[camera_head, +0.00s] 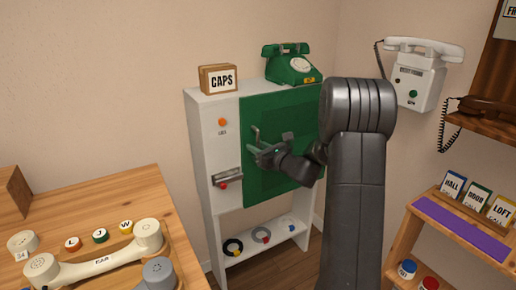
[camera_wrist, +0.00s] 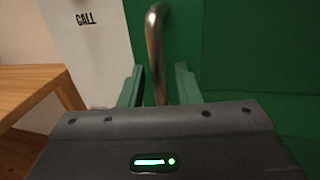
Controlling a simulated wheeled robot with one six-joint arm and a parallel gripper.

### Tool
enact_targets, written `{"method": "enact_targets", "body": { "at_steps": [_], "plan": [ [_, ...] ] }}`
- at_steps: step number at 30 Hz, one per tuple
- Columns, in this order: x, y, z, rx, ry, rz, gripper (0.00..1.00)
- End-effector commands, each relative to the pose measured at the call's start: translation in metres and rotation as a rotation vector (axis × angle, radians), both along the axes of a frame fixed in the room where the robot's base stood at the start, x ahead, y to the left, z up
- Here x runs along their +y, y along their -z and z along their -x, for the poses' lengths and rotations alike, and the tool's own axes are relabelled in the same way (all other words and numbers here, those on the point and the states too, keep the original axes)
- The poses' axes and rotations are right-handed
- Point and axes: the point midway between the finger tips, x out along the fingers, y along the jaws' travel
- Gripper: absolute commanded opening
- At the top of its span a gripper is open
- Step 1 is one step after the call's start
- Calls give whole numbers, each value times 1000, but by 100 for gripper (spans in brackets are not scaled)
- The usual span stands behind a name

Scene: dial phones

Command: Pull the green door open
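The green door (camera_head: 262,112) fills the right part of the white cabinet's front and looks closed. It also fills much of the wrist view (camera_wrist: 245,60). A metal bar handle (camera_head: 256,134) stands upright near the door's left edge. In the wrist view the handle (camera_wrist: 155,45) runs down between the two green fingers. My gripper (camera_head: 262,152) is at the handle, in front of the door. In the wrist view my gripper (camera_wrist: 160,88) is open, with a finger on each side of the handle and gaps visible. My arm hides the door's right part.
The white cabinet (camera_head: 201,140) carries a CAPS box (camera_head: 218,79) and a green phone (camera_head: 291,65) on top. A wooden desk (camera_head: 120,195) with a cream handset (camera_head: 95,262) stands at left. A wooden shelf unit (camera_head: 420,207) stands at right, below a white wall phone (camera_head: 418,85).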

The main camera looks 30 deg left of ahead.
Motion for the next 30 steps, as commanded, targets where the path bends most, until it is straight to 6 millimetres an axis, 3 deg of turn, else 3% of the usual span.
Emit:
{"method": "enact_targets", "body": {
  "at_steps": [6,11,22,30],
  "plan": [
    [0,0,0,0,0,0,30],
    [0,0,0,0,0,0,0],
    [-7,-1,2,0,-18,1,0],
    [-47,-2,14,1,-143,1,0]
  ]
}}
